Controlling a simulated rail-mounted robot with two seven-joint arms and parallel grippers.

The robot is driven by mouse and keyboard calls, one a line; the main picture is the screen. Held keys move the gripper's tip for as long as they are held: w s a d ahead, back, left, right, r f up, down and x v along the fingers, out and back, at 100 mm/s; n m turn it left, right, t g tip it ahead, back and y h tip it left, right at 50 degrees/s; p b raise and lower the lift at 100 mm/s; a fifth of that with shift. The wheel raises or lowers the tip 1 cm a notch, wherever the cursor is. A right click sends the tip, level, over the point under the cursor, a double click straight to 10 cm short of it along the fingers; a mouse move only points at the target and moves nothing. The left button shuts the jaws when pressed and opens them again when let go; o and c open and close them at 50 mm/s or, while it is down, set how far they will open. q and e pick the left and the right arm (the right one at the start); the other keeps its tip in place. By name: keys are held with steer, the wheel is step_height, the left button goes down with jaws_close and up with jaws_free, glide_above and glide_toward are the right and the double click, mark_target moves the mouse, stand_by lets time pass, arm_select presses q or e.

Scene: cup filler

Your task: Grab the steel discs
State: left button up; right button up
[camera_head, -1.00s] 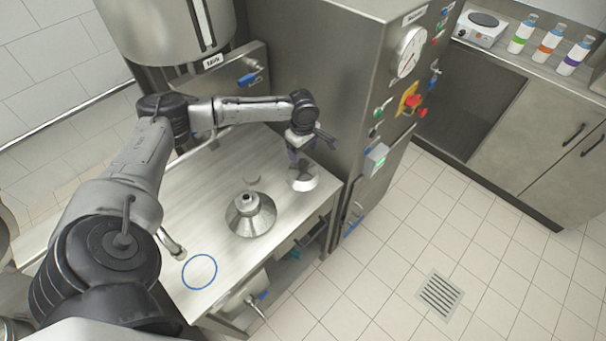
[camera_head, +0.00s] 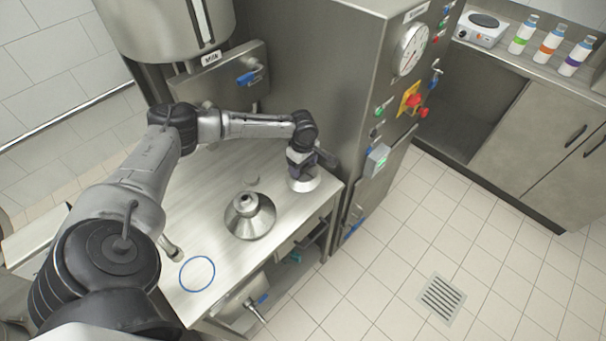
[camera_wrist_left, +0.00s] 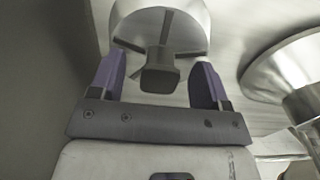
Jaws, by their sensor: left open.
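A round steel disc (camera_head: 303,184) with dark radial slots or vanes lies near the right end of the steel table. It also shows in the left wrist view (camera_wrist_left: 190,22), with a dark block-like knob (camera_wrist_left: 160,72) standing from its middle. My left gripper (camera_head: 300,168) is over this disc. In the wrist view its purple fingers are open (camera_wrist_left: 158,78), one on each side of the knob, with gaps showing between. The fingertips are partly hidden in the head view. My right gripper is not in view.
A blue ring mark (camera_head: 197,273) is at the front left. The steel machine cabinet (camera_head: 330,90) rises just beyond the gripper.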

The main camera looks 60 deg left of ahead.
arm_select(q)
jaws_close()
stand_by(0.6)
steer(key=shift+r, duration=0.1)
